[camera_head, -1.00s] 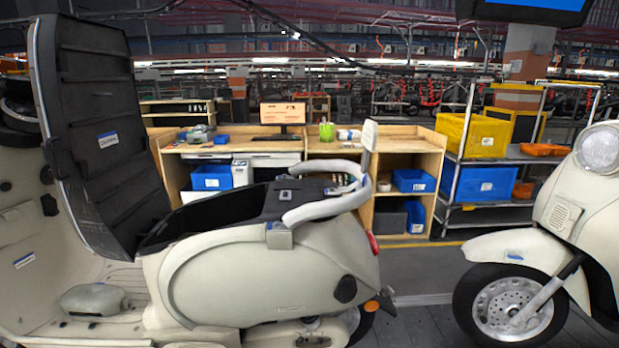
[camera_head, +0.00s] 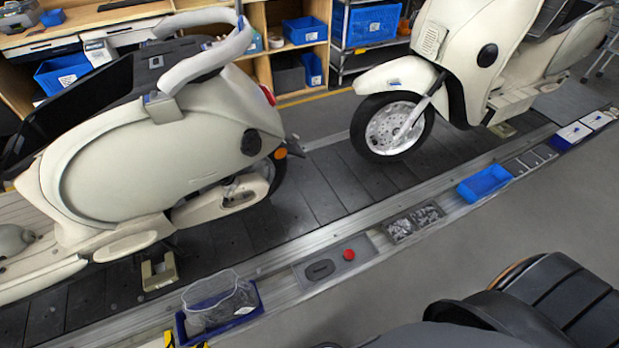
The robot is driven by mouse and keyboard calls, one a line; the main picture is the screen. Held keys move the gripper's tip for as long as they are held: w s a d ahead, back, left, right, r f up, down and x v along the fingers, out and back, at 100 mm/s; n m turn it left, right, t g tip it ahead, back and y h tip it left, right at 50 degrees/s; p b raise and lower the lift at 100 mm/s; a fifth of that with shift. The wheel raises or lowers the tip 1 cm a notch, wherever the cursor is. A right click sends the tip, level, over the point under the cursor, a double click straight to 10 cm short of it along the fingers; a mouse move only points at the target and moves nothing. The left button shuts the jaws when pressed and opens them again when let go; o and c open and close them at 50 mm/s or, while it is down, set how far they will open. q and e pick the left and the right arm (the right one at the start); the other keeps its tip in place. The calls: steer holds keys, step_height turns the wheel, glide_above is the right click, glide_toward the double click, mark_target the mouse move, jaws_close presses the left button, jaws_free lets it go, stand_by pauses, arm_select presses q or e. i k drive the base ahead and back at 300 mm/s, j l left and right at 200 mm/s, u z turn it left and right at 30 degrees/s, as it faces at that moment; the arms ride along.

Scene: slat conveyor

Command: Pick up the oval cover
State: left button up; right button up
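A small dark oval piece (camera_head: 320,269), which looks like the oval cover, lies in a shallow grey tray (camera_head: 306,284) on the rail along the conveyor's near edge. A round red piece (camera_head: 349,255) sits to its right in the same tray. Nothing covers the oval piece. Neither of my grippers shows in the head view. Dark parts at the bottom right look like my own body.
A cream scooter (camera_head: 150,165) stands on the slat conveyor (camera_head: 325,185), another (camera_head: 455,50) farther right. Along the rail are a blue bin with a clear bag (camera_head: 218,300), a tray of small metal parts (camera_head: 414,222) and a blue bin (camera_head: 484,183). The grey floor in front is clear.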

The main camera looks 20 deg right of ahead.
mark_target(320, 270)
steer(key=k+j+z, duration=0.1)
steer(key=z, duration=0.35)
steer(key=k+z, duration=0.25)
steer(key=z, duration=0.15)
